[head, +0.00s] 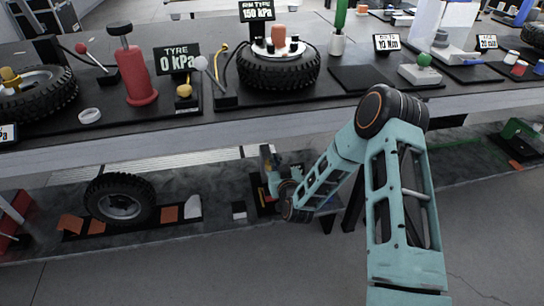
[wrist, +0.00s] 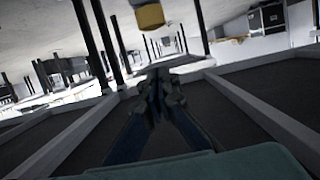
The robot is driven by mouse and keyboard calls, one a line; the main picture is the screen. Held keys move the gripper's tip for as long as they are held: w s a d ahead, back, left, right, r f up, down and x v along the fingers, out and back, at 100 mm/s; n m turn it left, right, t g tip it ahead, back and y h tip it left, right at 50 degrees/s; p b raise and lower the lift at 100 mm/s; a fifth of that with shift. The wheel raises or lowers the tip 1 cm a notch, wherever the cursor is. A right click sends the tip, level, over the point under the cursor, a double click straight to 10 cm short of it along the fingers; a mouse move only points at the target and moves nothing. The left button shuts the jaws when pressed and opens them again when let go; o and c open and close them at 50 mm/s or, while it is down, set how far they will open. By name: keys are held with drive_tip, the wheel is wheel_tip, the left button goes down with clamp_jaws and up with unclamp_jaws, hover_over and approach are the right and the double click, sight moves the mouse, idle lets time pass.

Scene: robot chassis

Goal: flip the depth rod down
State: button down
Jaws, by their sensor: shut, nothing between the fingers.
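My gripper (wrist: 160,85) is shut and empty in the wrist view, its two dark fingers together and pointing away from the camera. In the head view my teal arm bends down past the bench edge, and its small far end is over the lower shelf, where the fingers are hard to make out. No depth rod can be clearly made out in either view. A yellow block-like piece (wrist: 150,17) is at the top of the wrist view, beyond the fingertips and apart from them in the picture; I cannot tell what it belongs to.
The bench top (head: 330,110) holds tyres, gauges and a red cylinder (head: 136,70). On the lower shelf a small tyre (head: 119,199) stands left of my arm, with orange tiles (head: 169,214) near it. Dark posts (wrist: 87,45) and pale rails (wrist: 265,110) surround the gripper.

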drive_tip(key=p+v, duration=0.1)
drive_tip(key=v, duration=0.5)
idle(0.4)
